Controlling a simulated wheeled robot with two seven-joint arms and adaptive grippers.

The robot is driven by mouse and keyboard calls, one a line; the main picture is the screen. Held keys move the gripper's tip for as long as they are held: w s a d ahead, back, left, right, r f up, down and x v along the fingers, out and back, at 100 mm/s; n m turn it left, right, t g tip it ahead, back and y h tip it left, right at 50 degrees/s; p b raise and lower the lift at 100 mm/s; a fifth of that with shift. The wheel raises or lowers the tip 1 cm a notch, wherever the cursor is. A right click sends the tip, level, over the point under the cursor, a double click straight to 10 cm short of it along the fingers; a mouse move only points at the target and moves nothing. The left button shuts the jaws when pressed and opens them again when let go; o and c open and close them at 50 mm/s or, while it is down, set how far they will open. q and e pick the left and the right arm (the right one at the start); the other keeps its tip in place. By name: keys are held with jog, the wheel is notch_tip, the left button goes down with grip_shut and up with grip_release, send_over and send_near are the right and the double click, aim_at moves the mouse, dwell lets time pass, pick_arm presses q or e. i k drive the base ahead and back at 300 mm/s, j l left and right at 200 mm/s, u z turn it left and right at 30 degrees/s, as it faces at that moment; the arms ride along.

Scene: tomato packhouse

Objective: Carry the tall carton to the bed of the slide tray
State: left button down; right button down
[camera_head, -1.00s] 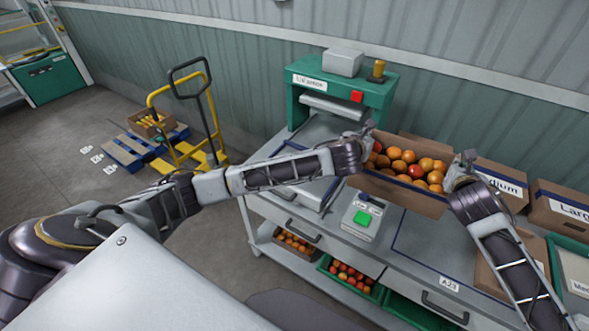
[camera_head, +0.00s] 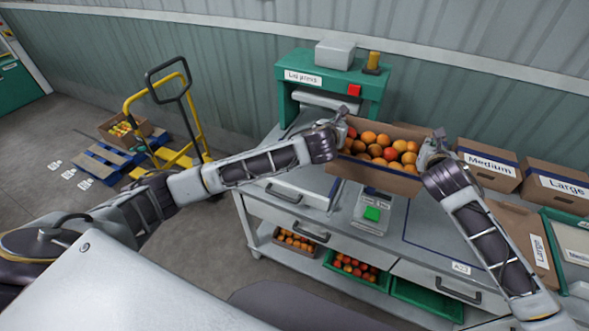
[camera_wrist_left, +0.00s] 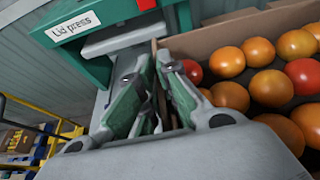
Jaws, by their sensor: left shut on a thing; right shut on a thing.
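The carton (camera_head: 372,175), brown, open-topped and full of orange and red tomatoes, is held between my two grippers over the bench. My left gripper (camera_head: 341,124) is shut on its left end wall. In the left wrist view the gripper's fingers (camera_wrist_left: 155,75) pinch the carton's wall (camera_wrist_left: 235,37), with tomatoes just right of them. My right gripper (camera_head: 437,146) is shut on its right end. The carton looks raised above the scale behind its lower edge. A pale flat tray-like bed (camera_head: 313,186) lies left of the scale, partly hidden by my left arm; I cannot tell if it is the slide tray.
The green lid press (camera_head: 292,95) stands behind and left of the carton. A scale (camera_head: 372,213) with a green button sits below it. Medium (camera_head: 488,170) and Large (camera_head: 556,188) cartons line the right. Clear bench (camera_head: 425,235) lies front right. A yellow pallet truck (camera_head: 190,120) stands left.

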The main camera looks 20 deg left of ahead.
aim_at(301, 171)
jog(key=i+j, duration=0.1)
jog(key=j, duration=0.65)
jog(key=i+j, duration=0.1)
jog(key=j, duration=0.7)
jog(key=l+z, duration=0.05)
